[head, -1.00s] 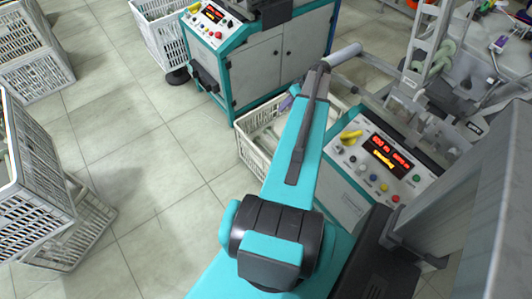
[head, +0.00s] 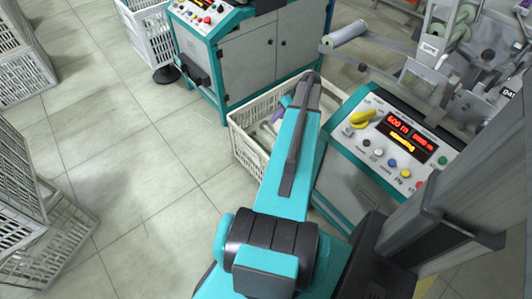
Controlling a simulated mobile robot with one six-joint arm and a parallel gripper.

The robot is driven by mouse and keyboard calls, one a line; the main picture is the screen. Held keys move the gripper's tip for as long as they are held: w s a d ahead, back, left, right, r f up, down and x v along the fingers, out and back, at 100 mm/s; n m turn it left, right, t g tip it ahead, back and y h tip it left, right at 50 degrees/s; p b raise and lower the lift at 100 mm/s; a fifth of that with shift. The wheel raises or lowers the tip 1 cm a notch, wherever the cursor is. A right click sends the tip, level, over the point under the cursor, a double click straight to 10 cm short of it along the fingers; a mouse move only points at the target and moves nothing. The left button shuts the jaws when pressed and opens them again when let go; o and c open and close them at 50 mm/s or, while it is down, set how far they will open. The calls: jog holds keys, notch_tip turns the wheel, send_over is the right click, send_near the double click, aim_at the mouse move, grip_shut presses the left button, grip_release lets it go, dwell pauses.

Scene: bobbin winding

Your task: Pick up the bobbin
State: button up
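A pale grey, roller-shaped bobbin (head: 347,33) with a greenish end sits at the left side of the winding machine, on a metal arm. A white crate (head: 247,150) stands on the floor left of that machine's control cabinet. Long pale pieces (head: 268,131), perhaps bobbins, and something purple (head: 286,101) show inside it, partly covered by my arm. My teal and black arm reaches up over the crate. My gripper is not visible; my arm's links hide whatever lies beyond them.
The control panel (head: 400,135) with a yellow knob and red displays is right of my arm. Another teal cabinet (head: 262,67) stands behind the crate. Stacked crates (head: 18,205) are at the left edge. The tiled floor (head: 130,130) between is clear.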

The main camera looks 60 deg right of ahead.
notch_tip(320, 180, down, 11)
jog(key=b, duration=0.9)
jog(key=shift+r, duration=0.2)
jog(key=b, duration=0.2)
send_over(266, 145)
jog(key=s, duration=0.2)
jog(key=shift+s+d+f, duration=0.1)
jog(key=shift+d+f, duration=0.1)
jog(key=shift+f, duration=1.7)
jog(key=shift+d+f, duration=0.2)
jog(key=shift+f, duration=1.7)
jog(key=shift+f, duration=0.1)
jog(key=shift+b+x, duration=1.35)
jog(key=shift+x, duration=1.2)
jog(key=shift+d, duration=0.1)
grip_shut()
